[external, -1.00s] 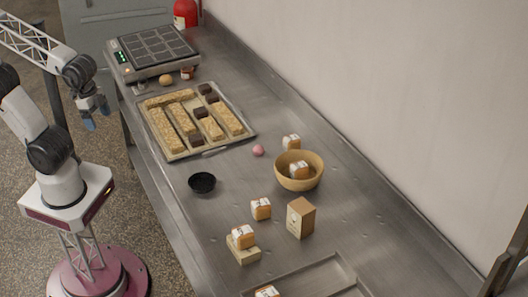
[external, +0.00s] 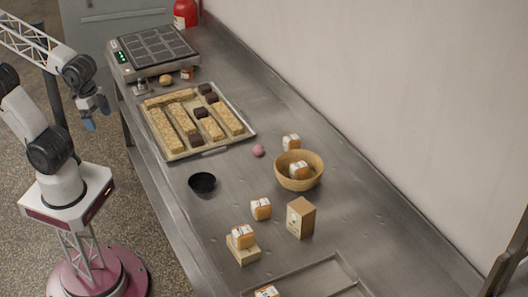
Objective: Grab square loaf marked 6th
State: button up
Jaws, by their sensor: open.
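Several small square loaves with white wrappers are in the external view, and their marks are too small to read, so I cannot tell which one is 6th. One loaf (external: 291,142) stands behind the wooden bowl (external: 312,181), and another loaf (external: 298,170) is inside that bowl. One loaf (external: 243,236) sits on top of a small pale box (external: 244,256). One loaf (external: 267,292) is at the bottom edge, partly cut off, by the shallow tray. My gripper (external: 97,115) is open and empty, left of the counter and far from the loaves.
A baking tray (external: 219,150) holds long bars and dark cubes. A black bowl (external: 202,185), a pink ball (external: 258,150) and a tan carton (external: 300,218) stand on the counter. A gridded appliance (external: 155,48) is at the back.

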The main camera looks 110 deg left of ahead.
jog(key=m+t+y, duration=0.4)
jog(key=m+y, duration=0.7)
jog(key=m, duration=0.8)
send_over(289, 138)
jog(key=s+d, duration=0.8)
jog(key=s, duration=0.4)
notch_tip(289, 138, down, 10)
jog(key=r, duration=0.1)
jog(key=w+a+f+m+t, duration=0.1)
jog(key=w+f+m, duration=0.1)
jog(key=f, duration=0.1)
jog(key=w+a+f+m, duration=0.1)
jog(key=w+f+m, duration=0.1)
jog(key=w+f, duration=0.1)
jog(key=w+a+f+m+t+h, duration=0.1)
jog(key=w+a+f+m, duration=0.1)
jog(key=w+f+m, duration=0.1)
jog(key=shift+a+f+t, duration=0.1)
jog(key=shift+f+t, duration=0.2)
jog(key=shift+f, duration=0.45)
jog(key=shift+w+f+m, duration=0.15)
jog(key=shift+f+m, duration=0.05)
jog(key=shift+m, duration=0.1)
jog(key=shift+a, duration=0.15)
jog(key=shift+w+a+f, duration=0.25)
jog(key=shift+w+a, duration=0.05)
jog(key=shift+w, duration=0.05)
jog(key=shift+w+a+f, duration=0.25)
jog(key=shift+w+a, duration=0.2)
jog(key=shift+w, duration=0.05)
